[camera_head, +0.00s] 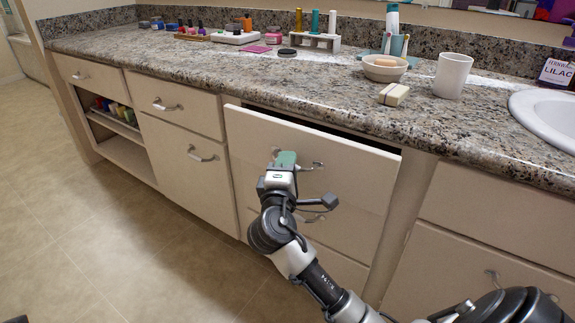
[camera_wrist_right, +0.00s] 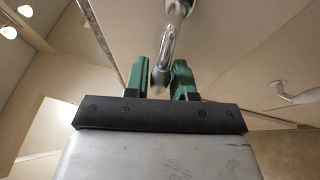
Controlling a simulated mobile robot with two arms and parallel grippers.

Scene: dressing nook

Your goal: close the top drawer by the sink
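The top drawer by the sink (camera_head: 340,165) has a plain cream front and stands slightly out from the counter. A dark gap shows along its upper edge. My right gripper (camera_head: 286,158) is at the drawer's metal handle (camera_head: 312,166). In the right wrist view the handle (camera_wrist_right: 168,42) runs down between the two green fingers of the right gripper (camera_wrist_right: 160,78), which are close together on either side of it. The finger tips partly hide the handle in the head view. My left gripper is not in view.
The granite counter (camera_head: 225,65) overhangs the drawers. A white cup (camera_head: 452,75), a bowl (camera_head: 384,70) and soap (camera_head: 393,95) stand above the drawer, beside the sink (camera_head: 550,112). Another drawer (camera_head: 175,105) to the left looks shut. The floor (camera_head: 130,240) at left is clear.

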